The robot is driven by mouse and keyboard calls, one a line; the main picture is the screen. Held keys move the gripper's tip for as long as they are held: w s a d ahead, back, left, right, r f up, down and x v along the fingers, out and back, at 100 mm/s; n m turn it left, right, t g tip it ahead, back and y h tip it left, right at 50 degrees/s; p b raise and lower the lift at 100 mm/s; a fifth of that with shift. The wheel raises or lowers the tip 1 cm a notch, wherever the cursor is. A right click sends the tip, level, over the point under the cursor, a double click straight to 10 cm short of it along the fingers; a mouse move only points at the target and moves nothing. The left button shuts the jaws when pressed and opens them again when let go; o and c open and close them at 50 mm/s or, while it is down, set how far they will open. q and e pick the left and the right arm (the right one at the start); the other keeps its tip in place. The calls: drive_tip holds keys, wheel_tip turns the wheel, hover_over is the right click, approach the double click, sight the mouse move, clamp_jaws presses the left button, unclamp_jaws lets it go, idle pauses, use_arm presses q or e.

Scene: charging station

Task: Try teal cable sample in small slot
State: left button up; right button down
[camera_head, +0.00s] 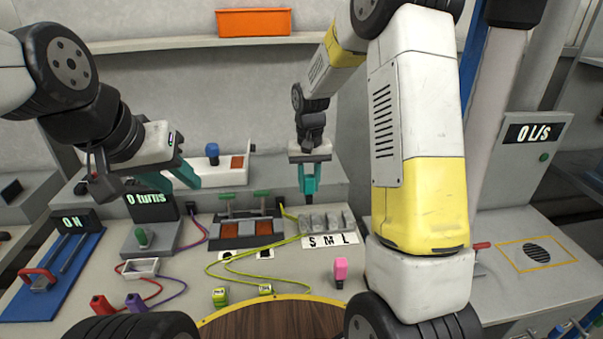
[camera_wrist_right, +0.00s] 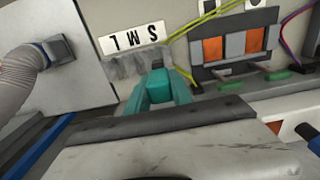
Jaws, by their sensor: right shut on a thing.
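My right gripper (camera_head: 309,194) points down at the left end of the grey slotted block (camera_head: 337,220), by the S of its S M L label (camera_head: 330,240). Its teal fingers are shut on a small piece, taken as the teal cable sample; the fingers hide nearly all of it. I cannot tell whether its tip is in the small slot or just above it. In the right wrist view the teal fingers (camera_wrist_right: 158,85) are close together beside the block (camera_wrist_right: 140,62). My left gripper (camera_head: 185,187) is open and empty above the bench at the left.
A stand with orange pads (camera_head: 247,232) is just left of the block, with yellow-green cables (camera_head: 225,258) in front. A pink piece (camera_head: 340,271) and yellow-green pieces (camera_head: 220,297) stand near the round wooden surface (camera_head: 270,320). A turns counter (camera_head: 148,205) is under my left gripper.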

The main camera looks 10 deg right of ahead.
sight(309, 203)
drive_tip(key=shift+f, duration=2.75)
drive_tip(key=shift+f, duration=0.75)
drive_tip(key=shift+r, duration=0.5)
drive_tip(key=shift+f, duration=0.65)
idle(0.8)
drive_tip(key=c, duration=1.1)
unclamp_jaws()
drive_tip(key=shift+o, duration=0.2)
wheel_tip(309, 203, up, 8)
drive_tip(key=shift+f, duration=0.1)
